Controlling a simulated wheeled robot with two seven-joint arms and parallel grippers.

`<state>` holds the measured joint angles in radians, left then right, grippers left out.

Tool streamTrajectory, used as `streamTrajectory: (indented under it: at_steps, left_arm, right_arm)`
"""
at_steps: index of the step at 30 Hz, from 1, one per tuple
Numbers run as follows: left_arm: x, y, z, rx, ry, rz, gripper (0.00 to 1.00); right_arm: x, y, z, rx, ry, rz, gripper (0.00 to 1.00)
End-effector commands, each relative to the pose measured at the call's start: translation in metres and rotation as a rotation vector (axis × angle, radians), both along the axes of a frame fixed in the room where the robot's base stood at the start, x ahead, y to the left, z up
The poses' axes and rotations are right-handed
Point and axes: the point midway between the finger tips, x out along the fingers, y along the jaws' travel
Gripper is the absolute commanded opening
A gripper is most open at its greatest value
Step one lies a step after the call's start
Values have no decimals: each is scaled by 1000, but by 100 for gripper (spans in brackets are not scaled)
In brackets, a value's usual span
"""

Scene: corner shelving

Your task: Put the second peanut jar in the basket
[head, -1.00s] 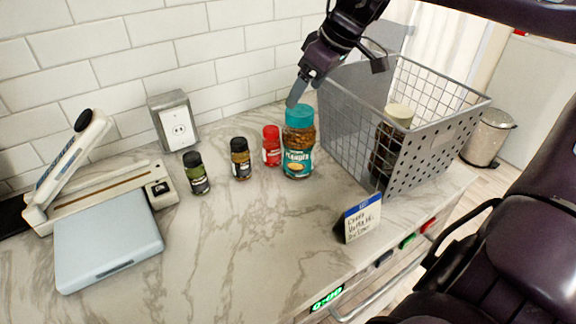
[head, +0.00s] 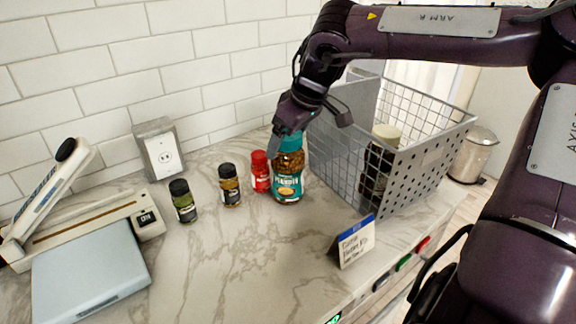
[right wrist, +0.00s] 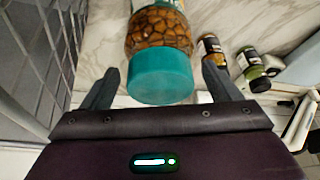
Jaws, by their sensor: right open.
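A peanut jar (head: 288,178) with a teal lid and teal label stands upright on the counter, left of the basket. A wire and perforated-metal basket (head: 420,150) stands at the right of the counter. Another jar (head: 379,165) with a pale lid is inside it. My right gripper (head: 284,138) is at the top of the teal-lidded jar. In the right wrist view, the open fingers (right wrist: 158,90) are on either side of the teal lid (right wrist: 161,76), with gaps on both sides. My left gripper is not in view.
A red-capped spice jar (head: 260,172), a brown spice jar (head: 229,186) and a green spice jar (head: 183,201) stand left of the peanut jar. A small sign (head: 354,241) stands in front of the basket. The front middle counter is clear.

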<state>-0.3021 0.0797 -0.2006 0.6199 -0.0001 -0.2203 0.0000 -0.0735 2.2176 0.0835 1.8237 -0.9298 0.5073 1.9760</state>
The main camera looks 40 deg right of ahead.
Motion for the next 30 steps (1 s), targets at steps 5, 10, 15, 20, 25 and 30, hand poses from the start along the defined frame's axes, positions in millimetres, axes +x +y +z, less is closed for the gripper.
streamTrajectory:
  at_steps: [5,10,15,20,25,30]
  left_arm:
    - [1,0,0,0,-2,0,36]
    - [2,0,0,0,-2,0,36]
    - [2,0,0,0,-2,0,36]
    - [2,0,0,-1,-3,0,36]
    - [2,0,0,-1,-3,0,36]
    - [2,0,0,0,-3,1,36]
  right_arm:
    - [0,0,0,0,0,0,74]
    - [0,0,0,0,0,1,52]
    - [0,0,0,0,0,1,29]
    - [0,0,0,0,0,1,8]
    - [0,0,2,-1,-3,1,0]
    - [1,0,3,-1,-3,1,0]
